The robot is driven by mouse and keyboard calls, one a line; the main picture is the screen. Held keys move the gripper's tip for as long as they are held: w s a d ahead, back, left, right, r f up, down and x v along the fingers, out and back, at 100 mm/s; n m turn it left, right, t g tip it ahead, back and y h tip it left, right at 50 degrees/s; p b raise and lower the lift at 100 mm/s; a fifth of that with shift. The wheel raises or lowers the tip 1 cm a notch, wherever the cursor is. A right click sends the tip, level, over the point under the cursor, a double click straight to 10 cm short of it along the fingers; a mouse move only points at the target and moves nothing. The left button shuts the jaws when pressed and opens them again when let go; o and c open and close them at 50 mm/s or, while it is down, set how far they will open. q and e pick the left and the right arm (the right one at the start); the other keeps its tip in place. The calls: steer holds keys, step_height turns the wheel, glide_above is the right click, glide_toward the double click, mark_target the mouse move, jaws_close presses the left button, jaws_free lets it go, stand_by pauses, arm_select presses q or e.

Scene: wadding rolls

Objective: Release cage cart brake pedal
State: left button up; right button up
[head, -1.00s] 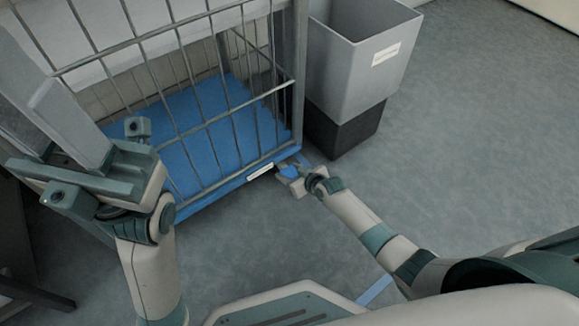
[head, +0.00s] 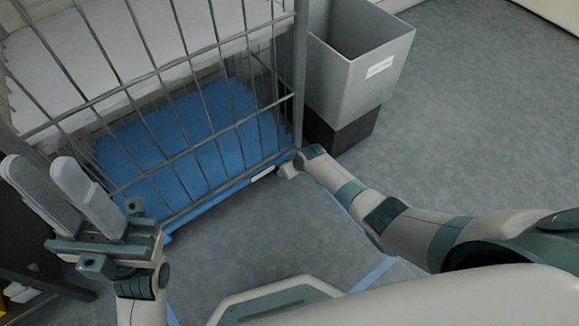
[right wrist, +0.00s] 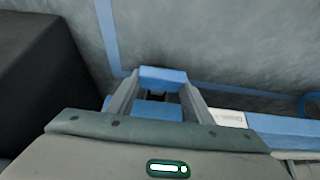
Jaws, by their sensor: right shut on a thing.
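The cage cart (head: 215,188) has grey wire sides and a blue base, and it stands at the left and centre of the head view. My right gripper (head: 286,170) is low at the cart's front right corner. In the right wrist view its fingers (right wrist: 160,92) are shut on a blue pedal (right wrist: 163,75), with more blue showing between them. The pedal is hidden in the head view, so I cannot tell its tilt there. My left gripper (head: 43,172) is empty and open, its two pale fingers apart, in front of the cart's left side.
A grey bin (head: 357,75) on a dark base stands close to the cart's right side. Blue lines (head: 352,213) mark the floor. A white label (head: 263,173) is on the cart's front edge. The floor at the right is clear.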

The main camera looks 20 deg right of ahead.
steer(key=shift+r+g, duration=0.1)
steer(key=shift+g, duration=0.2)
steer(key=o, duration=1.5)
steer(key=shift+r, duration=0.15)
